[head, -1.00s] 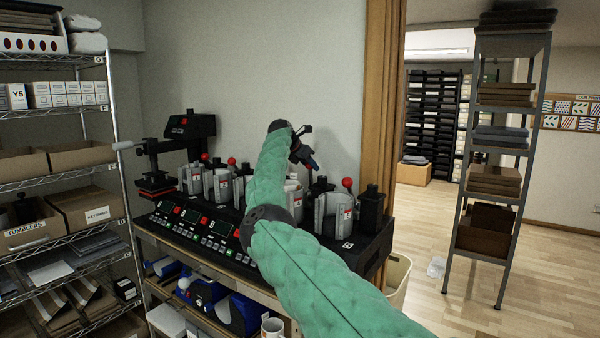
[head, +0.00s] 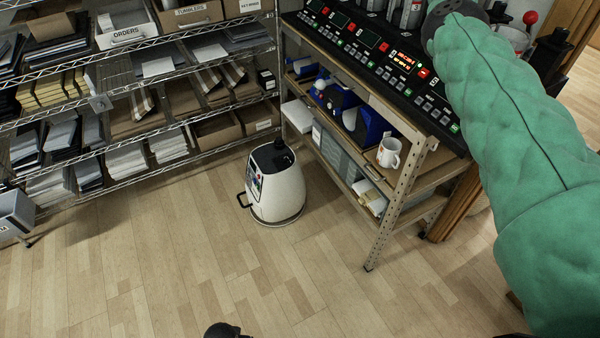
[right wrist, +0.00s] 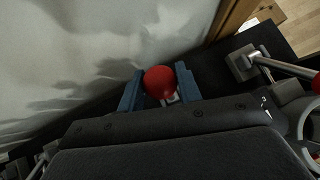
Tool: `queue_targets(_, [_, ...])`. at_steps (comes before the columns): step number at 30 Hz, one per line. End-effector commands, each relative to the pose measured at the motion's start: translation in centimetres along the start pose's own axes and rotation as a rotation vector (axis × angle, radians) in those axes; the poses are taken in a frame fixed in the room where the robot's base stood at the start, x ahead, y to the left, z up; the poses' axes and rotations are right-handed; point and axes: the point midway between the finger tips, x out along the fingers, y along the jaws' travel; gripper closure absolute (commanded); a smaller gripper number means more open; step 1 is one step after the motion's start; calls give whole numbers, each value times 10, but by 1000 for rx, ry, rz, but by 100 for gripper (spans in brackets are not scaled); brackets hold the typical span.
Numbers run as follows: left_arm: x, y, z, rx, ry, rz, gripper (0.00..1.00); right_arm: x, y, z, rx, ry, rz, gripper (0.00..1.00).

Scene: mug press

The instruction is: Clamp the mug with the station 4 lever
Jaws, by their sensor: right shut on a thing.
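In the right wrist view a red ball knob (right wrist: 160,80) sits between the two blue fingers of my right gripper (right wrist: 160,90), which is shut on it. The station number of this lever is not readable. My green-sleeved right arm (head: 520,130) crosses the right of the head view; its gripper is out of that picture. The long black press bench (head: 440,110) shows at the top right with lit panels. A white mug (head: 388,152) stands on the shelf below it. Any mug in the gripped lever's station is hidden. My left gripper is not seen.
Another lever with a metal rod (right wrist: 290,66) and red knob is at the right wrist view's right edge. A red knob (head: 530,18) shows beyond my arm. A white appliance (head: 275,185) stands on the floor by a wire shelf (head: 150,85). The wooden floor in front is clear.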

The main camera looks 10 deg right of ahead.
Motion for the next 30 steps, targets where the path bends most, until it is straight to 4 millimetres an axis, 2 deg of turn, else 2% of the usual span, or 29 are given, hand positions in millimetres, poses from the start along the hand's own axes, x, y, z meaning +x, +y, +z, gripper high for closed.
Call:
queue_targets(5, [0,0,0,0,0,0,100,-1,0,1,1,-2,2,77])
queue_targets(6, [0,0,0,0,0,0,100,-1,0,1,1,-2,3,62])
queue_targets(9, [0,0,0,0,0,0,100,-1,0,1,1,-2,2,45])
queue_targets(20, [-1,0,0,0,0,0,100,-3,0,3,2,-2,1,45])
queue_targets(30, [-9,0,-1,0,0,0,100,-25,0,18,3,-2,2,45])
